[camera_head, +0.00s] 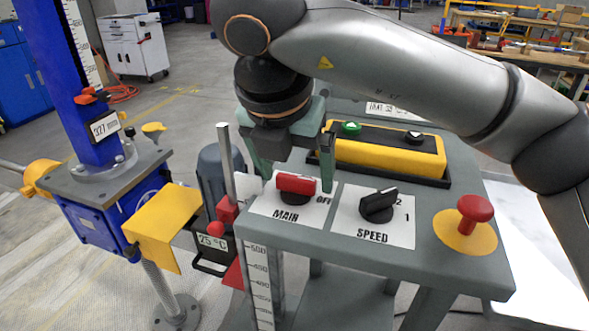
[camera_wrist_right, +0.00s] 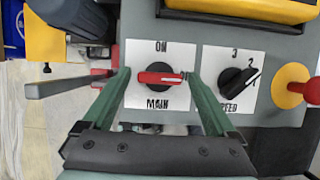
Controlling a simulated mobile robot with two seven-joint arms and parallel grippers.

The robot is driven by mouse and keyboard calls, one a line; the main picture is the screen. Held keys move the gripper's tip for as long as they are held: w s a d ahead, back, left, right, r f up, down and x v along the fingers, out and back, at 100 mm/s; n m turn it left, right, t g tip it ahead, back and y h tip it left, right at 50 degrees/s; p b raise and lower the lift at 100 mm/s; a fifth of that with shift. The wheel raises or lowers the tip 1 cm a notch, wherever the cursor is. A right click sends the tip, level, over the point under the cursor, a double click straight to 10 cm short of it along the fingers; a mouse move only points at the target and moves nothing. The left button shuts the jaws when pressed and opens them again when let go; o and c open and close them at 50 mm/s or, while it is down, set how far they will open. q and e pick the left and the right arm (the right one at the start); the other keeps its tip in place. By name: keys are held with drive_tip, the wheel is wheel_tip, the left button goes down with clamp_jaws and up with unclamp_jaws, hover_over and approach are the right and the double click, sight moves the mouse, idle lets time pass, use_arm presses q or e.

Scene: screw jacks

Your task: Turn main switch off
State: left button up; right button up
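The main switch (camera_head: 297,184) has a red handle on a black round base, on a white plate marked MAIN at the left of the grey panel. In the right wrist view the red handle (camera_wrist_right: 158,77) lies crosswise, its pale-marked end pointing right, towards the side where the head view shows OFF. ON is printed above it. My right gripper (camera_head: 295,166) is open, its green fingers apart to the left and right of the handle. In the right wrist view the right gripper (camera_wrist_right: 159,84) has gaps beside the handle and holds nothing. My left gripper is out of view.
The black speed knob (camera_head: 379,205) sits right of the main switch, and a red mushroom button (camera_head: 475,208) is further right. A yellow box (camera_head: 385,150) with buttons stands behind. A metal rod (camera_head: 227,165) rises at the panel's left, near the screw jack (camera_head: 100,200).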

drive_tip(key=shift+o, duration=0.3)
drive_tip(key=shift+r, duration=0.1)
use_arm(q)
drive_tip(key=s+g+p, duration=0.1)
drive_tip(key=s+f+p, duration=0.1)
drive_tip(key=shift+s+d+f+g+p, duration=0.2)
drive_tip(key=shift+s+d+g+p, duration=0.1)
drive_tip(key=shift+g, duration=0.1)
use_arm(e)
drive_tip(key=v, duration=1.2)
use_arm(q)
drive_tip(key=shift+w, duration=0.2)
use_arm(e)
drive_tip(key=shift+a+r, duration=0.1)
drive_tip(key=shift+r, duration=0.05)
